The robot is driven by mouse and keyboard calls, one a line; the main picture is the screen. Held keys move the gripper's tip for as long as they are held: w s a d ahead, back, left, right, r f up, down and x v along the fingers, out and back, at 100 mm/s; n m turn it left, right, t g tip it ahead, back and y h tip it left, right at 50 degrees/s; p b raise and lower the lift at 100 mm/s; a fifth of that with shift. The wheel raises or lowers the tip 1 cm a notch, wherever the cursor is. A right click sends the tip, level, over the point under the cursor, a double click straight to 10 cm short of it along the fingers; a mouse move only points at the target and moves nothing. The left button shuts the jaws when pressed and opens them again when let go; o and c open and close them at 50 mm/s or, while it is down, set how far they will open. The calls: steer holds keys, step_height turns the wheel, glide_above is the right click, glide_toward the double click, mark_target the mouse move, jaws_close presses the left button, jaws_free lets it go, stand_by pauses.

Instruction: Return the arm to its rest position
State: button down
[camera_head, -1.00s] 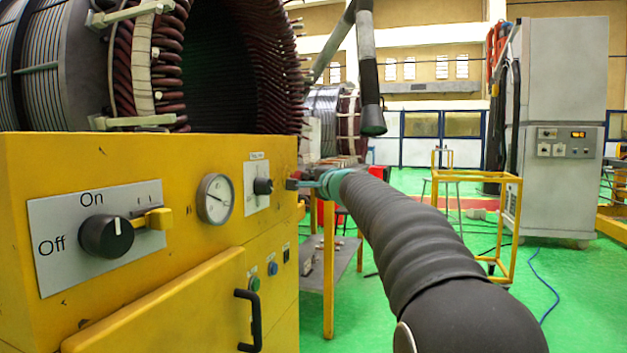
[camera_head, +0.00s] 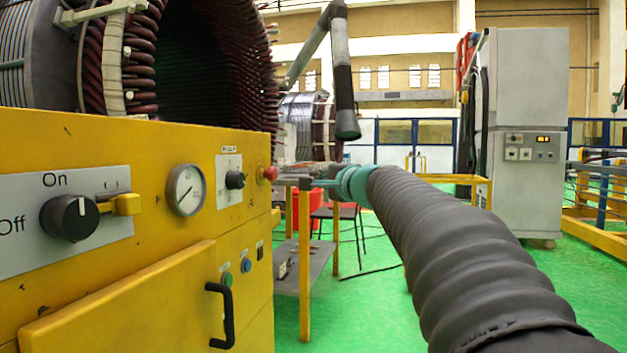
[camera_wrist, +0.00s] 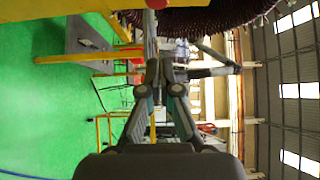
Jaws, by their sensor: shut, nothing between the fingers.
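My gripper (camera_head: 298,182) is at the end of my dark, ribbed arm in the head view, with a teal wrist. It points left, past the right corner of the yellow machine cabinet (camera_head: 110,150). Its fingers are shut and hold nothing. The tip appears just right of the red button (camera_head: 268,173) on the cabinet. I cannot tell how large the gap in depth is. In the wrist view the dark finger linkages stand upright in the middle.
The cabinet carries a dark knob (camera_head: 70,217), a gauge (camera_head: 186,190) and a black handle (camera_head: 222,310). A wound stator (camera_head: 115,60) lies on top. A grey side table (camera_head: 318,265) stands behind my gripper. A grey control cabinet (camera_head: 528,90) stands back right. Green floor is open between.

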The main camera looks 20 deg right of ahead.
stand_by(0.4)
steer(key=s+a+f+n+g+p, duration=0.1)
steer(key=s+a+f+n+g, duration=0.2)
steer(key=f, duration=0.4)
steer(key=s+a+f+n+g, duration=0.1)
steer(key=s+f+n+g, duration=0.15)
steer(key=s+f, duration=0.4)
steer(key=s+a+f+n+g+p, duration=0.1)
steer(key=s+a+f+n+g, duration=0.15)
steer(key=f, duration=0.65)
steer(key=s+a+f+n+g+h+p, duration=0.1)
steer(key=s+a+f+n+g+p, duration=0.1)
steer(key=s, duration=1)
steer(key=s+a+f+n+g+h+p, duration=0.2)
steer(key=s+f+n+p, duration=0.2)
steer(key=s, duration=0.9)
steer(key=shift+a+f+n, duration=0.15)
steer(key=shift+f+n, duration=0.25)
steer(key=shift+n, duration=0.6)
steer(key=shift+s, duration=0.1)
